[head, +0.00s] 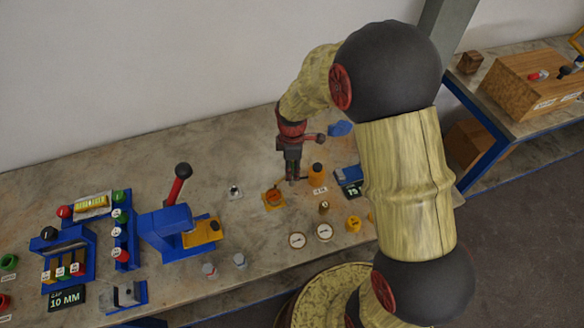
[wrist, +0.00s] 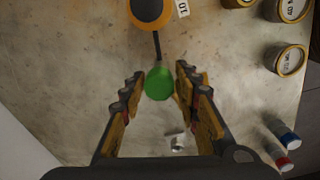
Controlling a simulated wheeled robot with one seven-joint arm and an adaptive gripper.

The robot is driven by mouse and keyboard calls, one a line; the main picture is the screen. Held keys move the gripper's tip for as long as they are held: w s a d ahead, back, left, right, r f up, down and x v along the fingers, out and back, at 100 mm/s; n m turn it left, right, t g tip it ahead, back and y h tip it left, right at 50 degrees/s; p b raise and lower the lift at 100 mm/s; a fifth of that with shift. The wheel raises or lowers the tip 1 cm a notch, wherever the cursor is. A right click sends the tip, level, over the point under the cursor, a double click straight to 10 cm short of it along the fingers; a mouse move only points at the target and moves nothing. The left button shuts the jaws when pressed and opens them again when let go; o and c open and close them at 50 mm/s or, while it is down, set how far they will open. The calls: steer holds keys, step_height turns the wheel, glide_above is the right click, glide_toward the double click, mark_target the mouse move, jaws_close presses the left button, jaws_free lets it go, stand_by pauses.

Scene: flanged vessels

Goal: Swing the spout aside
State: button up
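An orange, dark-topped vessel (head: 317,171) stands on the bench, and its top shows at the upper edge of the wrist view (wrist: 150,10). A thin dark spout arm (wrist: 157,45) runs from it to a round green knob (wrist: 158,83). My gripper (wrist: 158,76) is open, with the knob between its fingers and a visible gap on each side. In the head view my gripper (head: 292,180) points down just left of the vessel. The knob cannot be made out there. An orange cup on a yellow plate (head: 273,197) sits left of my gripper.
Dials (head: 297,240) and yellow fittings (head: 353,223) lie in front, with capped bottles (head: 239,261) nearby. A blue lever press (head: 170,235) stands left. A blue display (head: 350,190) and a blue piece (head: 339,128) are near the vessel. The bench behind is mostly clear.

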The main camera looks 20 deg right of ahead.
steer(key=c, duration=0.6)
jaws_close()
steer(key=shift+m, duration=0.3)
steer(key=m+p, duration=0.2)
steer(key=m, duration=0.1)
steer(key=m+p, duration=0.1)
steer(key=m, duration=0.4)
steer(key=m+p, duration=0.1)
steer(key=m, duration=0.2)
steer(key=shift+m, duration=0.3)
steer(key=shift+m+p, duration=0.5)
steer(key=shift+m, duration=1.7)
steer(key=shift+w+r, duration=0.1)
